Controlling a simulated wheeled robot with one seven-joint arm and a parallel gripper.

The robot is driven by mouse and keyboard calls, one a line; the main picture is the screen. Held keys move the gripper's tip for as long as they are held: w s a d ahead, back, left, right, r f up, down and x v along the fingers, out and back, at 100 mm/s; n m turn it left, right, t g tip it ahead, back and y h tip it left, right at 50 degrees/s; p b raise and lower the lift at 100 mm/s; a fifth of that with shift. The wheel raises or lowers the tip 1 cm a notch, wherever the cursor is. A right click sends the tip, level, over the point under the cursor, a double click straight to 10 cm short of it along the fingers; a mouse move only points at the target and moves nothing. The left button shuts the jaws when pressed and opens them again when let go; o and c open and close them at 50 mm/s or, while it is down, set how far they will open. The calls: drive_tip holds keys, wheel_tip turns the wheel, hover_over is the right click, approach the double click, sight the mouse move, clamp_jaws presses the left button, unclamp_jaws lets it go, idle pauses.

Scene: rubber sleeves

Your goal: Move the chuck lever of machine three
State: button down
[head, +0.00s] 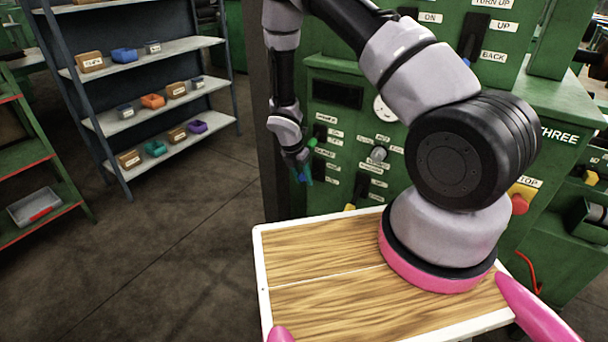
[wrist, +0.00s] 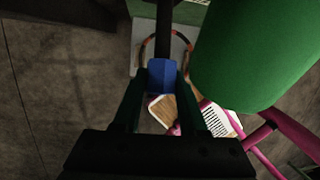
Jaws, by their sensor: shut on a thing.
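Machine three is the green machine with the word THREE (head: 572,135) on its side, behind my arm in the head view. My gripper (head: 302,172) is low at the left edge of its front panel. In the wrist view my gripper (wrist: 162,82) is shut on the blue grip (wrist: 162,73) of a lever, one dark green finger on each side. A black rod (wrist: 163,30) runs from the grip to the top of that view. In the head view the fingers mostly hide the grip, and I cannot read a chuck label beside it.
The front panel has several labelled switches, a dial (head: 385,108), a grey knob (head: 377,155) and a red stop button (head: 519,204). A wood-topped tray (head: 320,290) is below my arm. A shelf (head: 165,145) with small bins stands left; the floor between is clear.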

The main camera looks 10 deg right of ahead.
drive_tip(key=shift+s+a+f+t+h, duration=0.15)
drive_tip(key=shift+a+f+t+h, duration=0.1)
drive_tip(key=shift+f+t+h, duration=0.35)
wheel_tip(320, 180, down, 7)
drive_tip(key=w+d+t+h, duration=0.1)
drive_tip(key=t+h, duration=0.4)
drive_tip(key=shift+m+t+h, duration=0.3)
drive_tip(key=shift+m+h, duration=0.1)
drive_tip(key=shift+d+f, duration=0.1)
drive_tip(key=shift+f, duration=0.05)
drive_tip(key=shift+c, duration=2.3)
unclamp_jaws()
drive_tip(key=shift+f, duration=0.1)
